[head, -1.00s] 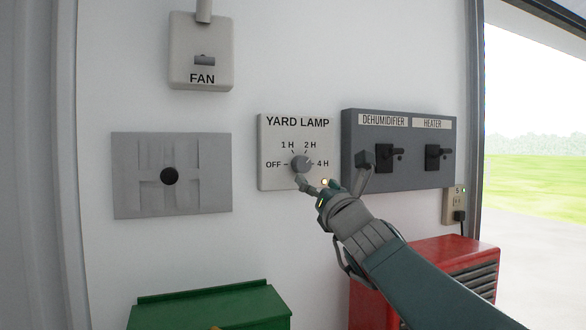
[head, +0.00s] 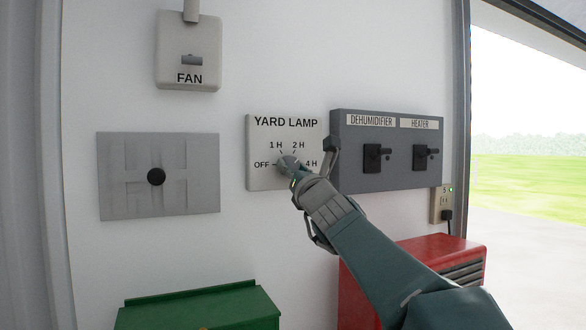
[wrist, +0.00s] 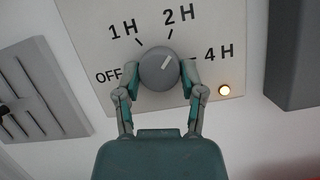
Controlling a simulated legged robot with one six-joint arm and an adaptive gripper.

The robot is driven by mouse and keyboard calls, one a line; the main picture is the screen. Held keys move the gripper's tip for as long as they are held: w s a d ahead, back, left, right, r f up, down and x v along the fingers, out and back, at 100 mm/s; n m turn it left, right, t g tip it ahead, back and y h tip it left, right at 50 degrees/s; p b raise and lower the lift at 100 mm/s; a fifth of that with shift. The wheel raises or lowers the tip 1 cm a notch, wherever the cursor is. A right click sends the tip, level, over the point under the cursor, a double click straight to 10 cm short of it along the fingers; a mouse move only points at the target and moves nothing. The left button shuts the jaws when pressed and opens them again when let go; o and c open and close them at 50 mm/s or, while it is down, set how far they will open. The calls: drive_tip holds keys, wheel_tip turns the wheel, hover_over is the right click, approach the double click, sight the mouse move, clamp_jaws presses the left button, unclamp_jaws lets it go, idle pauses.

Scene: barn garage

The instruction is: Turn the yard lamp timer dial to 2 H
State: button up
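The yard lamp timer dial (wrist: 158,67) is a round grey knob on a pale panel (head: 256,181) labelled OFF, 1 H, 2 H and 4 H. In the wrist view its white mark points up and right, between the 2 H and 4 H ticks. My gripper (wrist: 159,77) is at the dial, with one finger on each side of it. The fingers are spread about the knob's width; firm contact cannot be made out. In the head view my gripper (head: 291,171) hides part of the dial. A small lamp (wrist: 224,90) glows on the panel.
A grey box (head: 385,181) with dehumidifier and heater switches is close on the right. A fan switch (head: 188,50) is above left, and a grey plate with a black knob (head: 156,177) is left. A green box (head: 200,305) and red cabinet (head: 440,250) stand below.

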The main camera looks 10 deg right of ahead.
drive_tip(key=shift+r+n+y, duration=0.1)
drive_tip(key=shift+n+y, duration=1.1)
drive_tip(key=shift+n, duration=0.9)
drive_tip(key=o, duration=1.2)
drive_tip(key=shift+c, duration=0.2)
drive_tip(key=v, duration=1.2)
